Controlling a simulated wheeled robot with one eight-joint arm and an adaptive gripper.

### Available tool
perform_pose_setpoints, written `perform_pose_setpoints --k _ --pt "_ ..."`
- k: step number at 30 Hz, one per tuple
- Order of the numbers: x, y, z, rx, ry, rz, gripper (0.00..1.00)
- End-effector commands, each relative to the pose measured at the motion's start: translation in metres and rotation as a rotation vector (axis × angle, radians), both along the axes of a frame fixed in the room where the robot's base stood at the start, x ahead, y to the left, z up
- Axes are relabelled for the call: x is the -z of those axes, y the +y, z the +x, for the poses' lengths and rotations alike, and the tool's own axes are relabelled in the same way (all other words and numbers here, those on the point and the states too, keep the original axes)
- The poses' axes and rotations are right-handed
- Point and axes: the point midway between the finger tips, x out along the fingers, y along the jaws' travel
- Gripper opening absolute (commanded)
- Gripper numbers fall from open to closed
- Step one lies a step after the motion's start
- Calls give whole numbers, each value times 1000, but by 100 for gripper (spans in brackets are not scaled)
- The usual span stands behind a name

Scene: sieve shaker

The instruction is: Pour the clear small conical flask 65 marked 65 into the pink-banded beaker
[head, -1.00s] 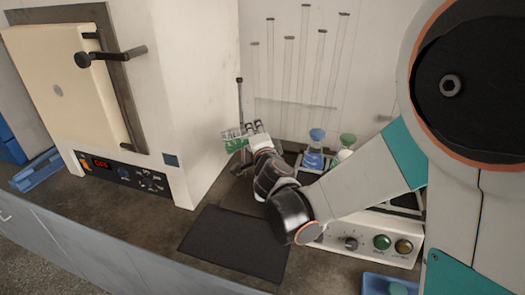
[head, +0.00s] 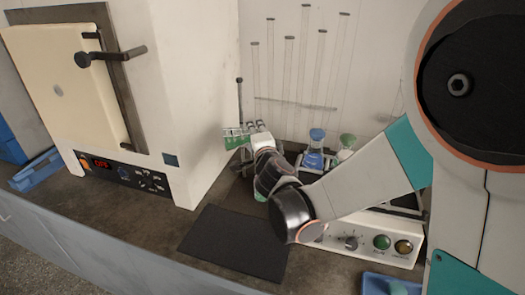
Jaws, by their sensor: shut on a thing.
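My gripper (head: 246,132) is out beyond the dark mat, near the back wall. It is shut on a small clear vessel with green on it (head: 236,142), which looks tilted over to the left. I take this as the small conical flask, but its 65 mark is too small to read. My wrist and fingers hide part of it. A small patch of green (head: 260,195) shows just below my wrist; I cannot tell what it belongs to. No pink band can be made out, so the pink-banded beaker is not visible.
A blue-topped flask (head: 316,140) and a green-topped flask (head: 347,142) stand behind my arm at the shaker (head: 400,240). A white oven (head: 165,110) stands left. A dark mat (head: 235,242) lies bare in front. Several thin rods rise along the back wall.

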Motion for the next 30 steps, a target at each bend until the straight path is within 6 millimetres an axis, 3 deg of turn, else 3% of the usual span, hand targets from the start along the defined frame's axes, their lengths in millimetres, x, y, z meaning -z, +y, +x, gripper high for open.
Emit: perform_pose_setpoints --k 30 --pt "-1 -1 0 1 4 41 0"
